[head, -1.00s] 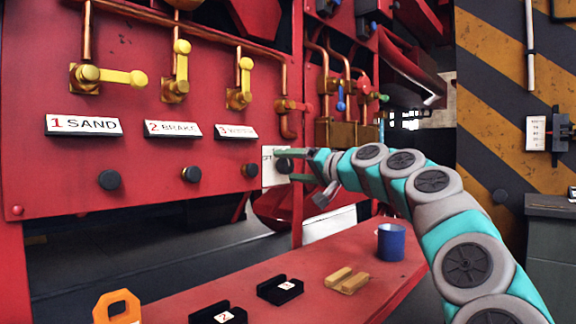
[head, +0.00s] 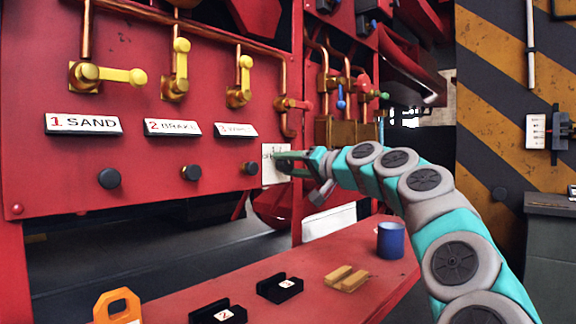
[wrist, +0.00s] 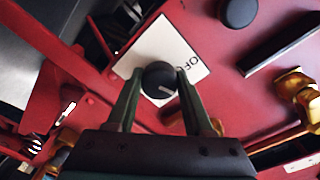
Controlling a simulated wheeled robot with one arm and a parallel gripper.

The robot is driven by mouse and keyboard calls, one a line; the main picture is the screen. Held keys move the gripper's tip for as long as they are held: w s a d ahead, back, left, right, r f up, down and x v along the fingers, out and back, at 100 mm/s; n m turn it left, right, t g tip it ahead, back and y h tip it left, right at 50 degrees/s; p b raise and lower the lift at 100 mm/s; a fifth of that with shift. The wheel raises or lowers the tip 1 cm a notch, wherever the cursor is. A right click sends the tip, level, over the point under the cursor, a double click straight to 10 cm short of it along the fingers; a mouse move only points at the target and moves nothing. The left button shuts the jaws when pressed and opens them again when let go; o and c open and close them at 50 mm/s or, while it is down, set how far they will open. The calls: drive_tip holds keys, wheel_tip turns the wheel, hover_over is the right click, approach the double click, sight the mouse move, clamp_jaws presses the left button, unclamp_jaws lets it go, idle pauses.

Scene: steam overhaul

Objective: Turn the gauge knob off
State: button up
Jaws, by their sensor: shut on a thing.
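The gauge knob (wrist: 159,80) is a round black knob with a white pointer line. It sits on a white label plate (wrist: 186,48) with partly readable lettering "OF". In the wrist view my gripper (wrist: 160,88) has one finger on each side of the knob and is shut on it. In the head view the plate (head: 270,172) shows at the right end of the red panel, and my gripper (head: 284,164) covers the knob there.
Black knobs (head: 109,179) sit to the left under the signs SAND (head: 83,124) and BRAKE (head: 172,128). Yellow valve levers (head: 112,75) are above.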

clamp_jaws()
drive_tip(key=shift+f+n+b, duration=0.15)
drive_tip(key=shift+n+b, duration=0.15)
drive_tip(key=shift+b, duration=0.15)
drive_tip(key=shift+n+b, duration=0.3)
drive_tip(key=shift+w+f+n+b, duration=0.1)
drive_tip(key=shift+f+n+b, duration=0.05)
drive_tip(key=shift+n+b, duration=0.95)
drive_tip(key=shift+r+n+b, duration=0.2)
drive_tip(key=shift+n+b, duration=0.95)
drive_tip(key=shift+n, duration=1.15)
drive_tip(key=o, duration=1)
unclamp_jaws()
drive_tip(key=shift+c, duration=0.2)
